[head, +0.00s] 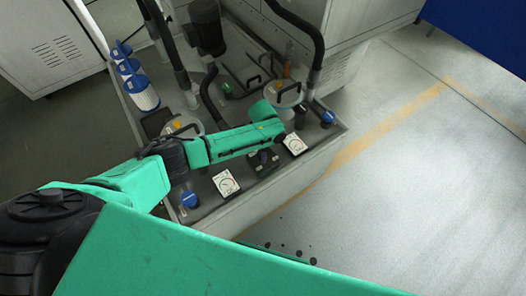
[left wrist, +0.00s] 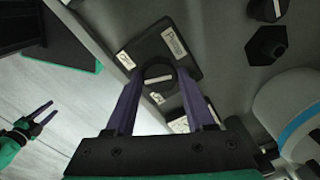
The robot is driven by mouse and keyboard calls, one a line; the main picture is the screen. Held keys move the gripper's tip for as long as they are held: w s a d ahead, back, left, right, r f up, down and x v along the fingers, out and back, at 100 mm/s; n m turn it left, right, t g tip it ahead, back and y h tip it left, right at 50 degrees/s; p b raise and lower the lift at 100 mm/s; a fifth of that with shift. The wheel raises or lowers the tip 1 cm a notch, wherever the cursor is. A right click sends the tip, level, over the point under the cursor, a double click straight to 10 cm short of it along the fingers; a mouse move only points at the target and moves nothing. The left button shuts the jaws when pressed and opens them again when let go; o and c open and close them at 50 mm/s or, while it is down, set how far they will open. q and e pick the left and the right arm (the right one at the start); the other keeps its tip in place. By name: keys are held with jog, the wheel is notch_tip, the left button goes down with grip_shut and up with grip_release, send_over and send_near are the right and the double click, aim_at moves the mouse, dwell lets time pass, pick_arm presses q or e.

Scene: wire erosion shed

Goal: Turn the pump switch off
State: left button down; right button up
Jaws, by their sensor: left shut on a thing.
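The pump switch is a black knob (left wrist: 158,72) on a black square plate (left wrist: 180,48) with a "Pump" label and two smaller white labels. In the left wrist view my left gripper (left wrist: 159,80) has its two purple fingers on either side of the knob, shut on it. The knob carries a pale mark, but its exact setting is hard to read. In the head view the switch plate (head: 262,164) sits on the tank's front ledge, partly hidden under my left arm. My right gripper (left wrist: 42,114) shows at the left of the left wrist view, open and empty, away from the switch.
Two white dial gauges (head: 226,183) (head: 294,144) flank the switch. Blue valve knobs (head: 190,199) (head: 327,117) stand near the ledge's ends. Hoses and lidded canisters (head: 289,95) crowd behind. Blue-and-white filters (head: 142,92) stand at left. Floor (head: 420,170) at right is clear.

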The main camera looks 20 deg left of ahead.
pick_arm(q)
jog(key=shift+w+m, duration=0.1)
jog(key=shift+m, duration=0.9)
jog(key=shift+c, duration=1.3)
grip_release()
notch_tip(320, 180, up, 15)
jog(key=shift+f, duration=0.15)
